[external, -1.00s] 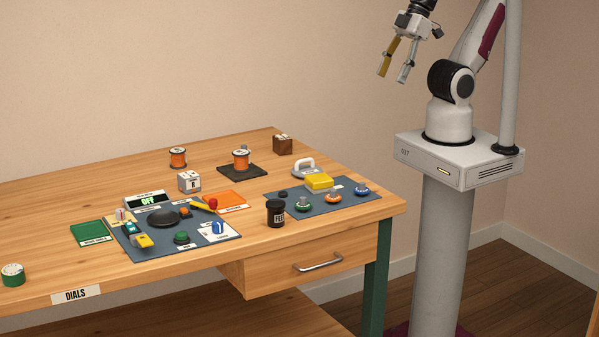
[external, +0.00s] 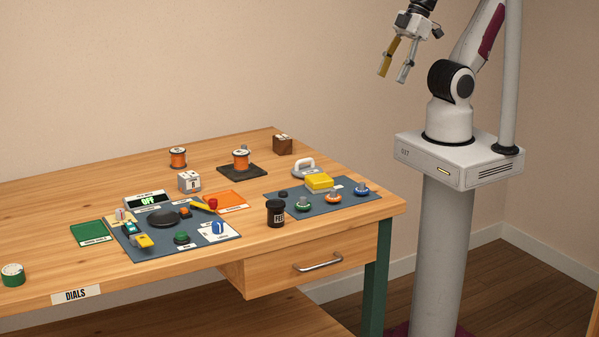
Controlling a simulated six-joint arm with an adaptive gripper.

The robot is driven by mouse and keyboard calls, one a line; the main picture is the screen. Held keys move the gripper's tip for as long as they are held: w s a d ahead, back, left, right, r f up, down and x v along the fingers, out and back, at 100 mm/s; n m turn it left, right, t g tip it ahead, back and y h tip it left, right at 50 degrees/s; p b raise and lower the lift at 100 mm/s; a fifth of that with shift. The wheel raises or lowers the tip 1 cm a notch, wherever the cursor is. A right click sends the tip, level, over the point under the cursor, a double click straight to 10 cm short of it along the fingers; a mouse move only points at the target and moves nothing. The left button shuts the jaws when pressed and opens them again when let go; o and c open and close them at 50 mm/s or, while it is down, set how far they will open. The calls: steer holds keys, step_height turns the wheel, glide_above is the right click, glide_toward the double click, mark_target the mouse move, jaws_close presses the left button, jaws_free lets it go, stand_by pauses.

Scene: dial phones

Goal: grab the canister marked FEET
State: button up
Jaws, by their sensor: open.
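A small black canister (external: 275,213) stands upright on the table near its front edge, between two blue-grey mats. Its white label shows letters that look like "FEE", with the rest turned out of sight. My gripper (external: 393,74) is high above and to the right of the table, far from the canister. Its two fingers, one yellow and one grey, point down and are spread apart with nothing between them.
The right mat (external: 345,206) holds a yellow block (external: 319,182) and several round knobs. The left mat (external: 160,248) holds a black dial, a green button and other controls. Orange spools (external: 178,158) stand farther back. A drawer (external: 310,262) lies below the canister's edge.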

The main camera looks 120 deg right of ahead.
steer(key=w+a+f+m+t+y, duration=0.1)
steer(key=w+a, duration=0.4)
steer(key=w, duration=0.4)
steer(key=w+a+f+t+y, duration=0.15)
steer(key=w+a, duration=0.25)
steer(key=w, duration=0.6)
steer(key=w+a+f+m+t, duration=0.1)
steer(key=w+a+f+t, duration=0.1)
steer(key=w+a, duration=0.5)
steer(key=w+f+m+h, duration=0.2)
steer(key=w+f+h, duration=0.1)
steer(key=w+f, duration=0.65)
steer(key=m+t+h, duration=0.1)
steer(key=t+h, duration=0.1)
steer(key=h, duration=0.3)
glide_toward(275, 216)
steer(key=shift+w+d+f, duration=0.1)
steer(key=shift+w+d, duration=0.65)
steer(key=shift+d, duration=0.2)
steer(key=shift+s+d+f+h, duration=0.25)
steer(key=shift+f+h, duration=0.1)
steer(key=shift+f, duration=0.2)
steer(key=shift+w, duration=0.1)
